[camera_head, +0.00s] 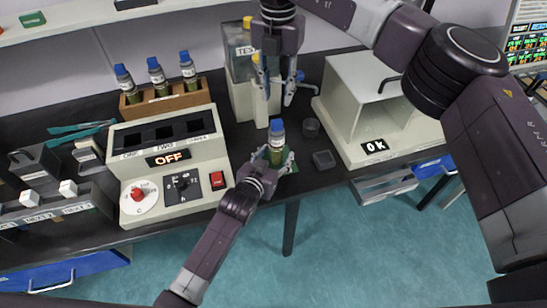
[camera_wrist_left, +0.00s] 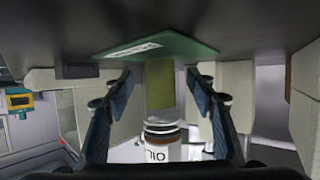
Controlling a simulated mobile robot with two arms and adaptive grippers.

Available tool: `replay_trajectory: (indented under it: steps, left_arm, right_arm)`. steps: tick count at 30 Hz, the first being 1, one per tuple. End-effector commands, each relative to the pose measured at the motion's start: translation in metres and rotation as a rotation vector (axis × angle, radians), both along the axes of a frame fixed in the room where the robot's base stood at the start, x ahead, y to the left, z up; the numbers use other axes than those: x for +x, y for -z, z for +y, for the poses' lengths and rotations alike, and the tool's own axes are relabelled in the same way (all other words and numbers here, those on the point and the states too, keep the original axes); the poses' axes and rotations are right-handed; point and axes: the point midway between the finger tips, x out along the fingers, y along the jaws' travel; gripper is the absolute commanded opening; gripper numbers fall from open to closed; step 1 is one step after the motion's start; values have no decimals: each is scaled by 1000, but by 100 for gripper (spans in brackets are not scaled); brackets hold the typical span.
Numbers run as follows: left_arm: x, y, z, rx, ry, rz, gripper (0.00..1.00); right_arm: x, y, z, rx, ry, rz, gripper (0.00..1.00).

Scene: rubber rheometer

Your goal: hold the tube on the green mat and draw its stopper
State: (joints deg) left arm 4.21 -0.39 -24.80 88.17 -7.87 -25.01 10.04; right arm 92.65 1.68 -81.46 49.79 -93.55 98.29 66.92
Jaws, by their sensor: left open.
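The tube (camera_head: 277,143) stands upright on the green mat (camera_head: 293,168), with its blue stopper (camera_head: 277,125) in its top. My left gripper (camera_head: 276,158) is around the tube, low down, its fingers one on each side. In the left wrist view the tube (camera_wrist_left: 160,88) is between the two open fingers (camera_wrist_left: 160,108), with a gap on both sides, and the mat (camera_wrist_left: 165,47) shows upside down at the top. The stopper is not visible there. My right gripper (camera_head: 276,90) points down, fingers apart and empty, above and behind the tube.
A rack (camera_head: 165,102) with several blue-capped tubes stands behind the device reading OFF (camera_head: 170,165).

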Motion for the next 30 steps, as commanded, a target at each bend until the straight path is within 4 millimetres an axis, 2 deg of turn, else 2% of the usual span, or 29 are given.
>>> replay_trajectory:
  steps: [8,21,27,30]
  left_arm:
    - [1,0,0,0,0,0,50]
    - [0,1,0,0,0,0,2]
    - [0,1,0,0,0,0,1]
    - [0,1,0,0,0,0,1]
  right_arm:
    - [0,0,0,0,0,0,29]
    - [0,0,0,0,0,0,29]
    - [0,-1,1,1,47,0,50]
    - [-1,-2,1,1,145,1,51]
